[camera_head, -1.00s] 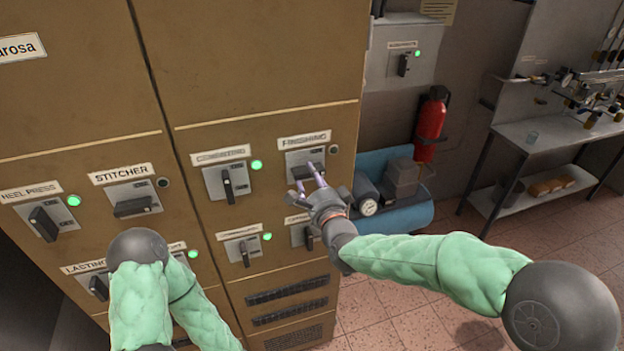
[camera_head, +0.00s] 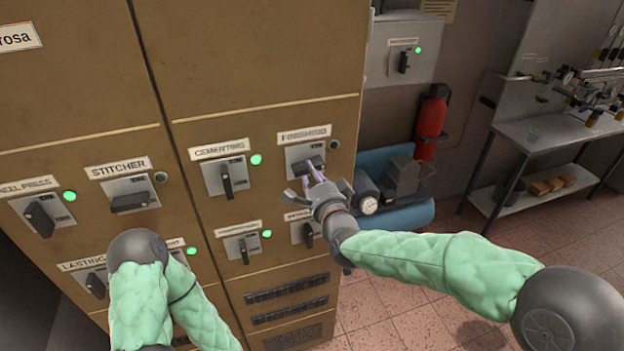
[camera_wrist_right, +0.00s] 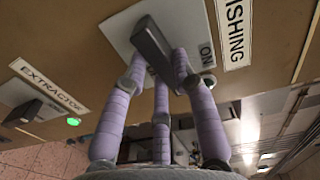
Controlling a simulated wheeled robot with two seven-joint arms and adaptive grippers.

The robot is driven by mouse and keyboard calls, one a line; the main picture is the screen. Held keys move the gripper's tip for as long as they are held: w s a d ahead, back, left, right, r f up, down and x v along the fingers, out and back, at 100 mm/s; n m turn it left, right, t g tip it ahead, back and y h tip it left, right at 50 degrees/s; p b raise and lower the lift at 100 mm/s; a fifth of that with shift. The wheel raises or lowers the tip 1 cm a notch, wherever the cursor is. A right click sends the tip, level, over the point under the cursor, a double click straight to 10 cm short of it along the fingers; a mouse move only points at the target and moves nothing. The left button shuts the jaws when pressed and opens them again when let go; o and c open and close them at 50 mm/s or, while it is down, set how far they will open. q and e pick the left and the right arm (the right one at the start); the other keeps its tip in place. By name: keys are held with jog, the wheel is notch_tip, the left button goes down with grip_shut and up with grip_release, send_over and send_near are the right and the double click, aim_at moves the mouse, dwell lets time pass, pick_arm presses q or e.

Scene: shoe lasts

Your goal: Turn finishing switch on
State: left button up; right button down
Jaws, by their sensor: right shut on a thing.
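The finishing switch is a grey plate (camera_head: 294,155) with a dark handle (camera_head: 305,164) under the FINISHING label (camera_head: 304,134) on the brown cabinet. The handle lies roughly sideways. The small lamp (camera_head: 334,144) beside it is dark. My right gripper (camera_head: 312,176) is at the handle, its purple fingers shut on it. In the right wrist view, the dark handle (camera_wrist_right: 152,48) sits between the purple fingers, with "ON" readable on the plate (camera_wrist_right: 195,30). The fingertips partly cover the handle. My left arm shows at the lower left, but its gripper is not visible.
Other switches surround it: cementing (camera_head: 227,178) with a green lit lamp, stitcher (camera_head: 130,197) with a dark lamp, and one directly below (camera_head: 307,234). A blue tank (camera_head: 412,213) and a red extinguisher (camera_head: 431,124) stand right of the cabinet.

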jog(key=shift+d+r+n+b, duration=0.1)
jog(key=shift+n+b, duration=0.95)
jog(key=shift+n, duration=3.05)
jog(key=shift+d+r+n+b, duration=0.1)
jog(key=shift+n+b, duration=0.95)
jog(key=shift+n, duration=3.05)
jog(key=c, duration=1)
grip_release()
jog(key=v, duration=1.2)
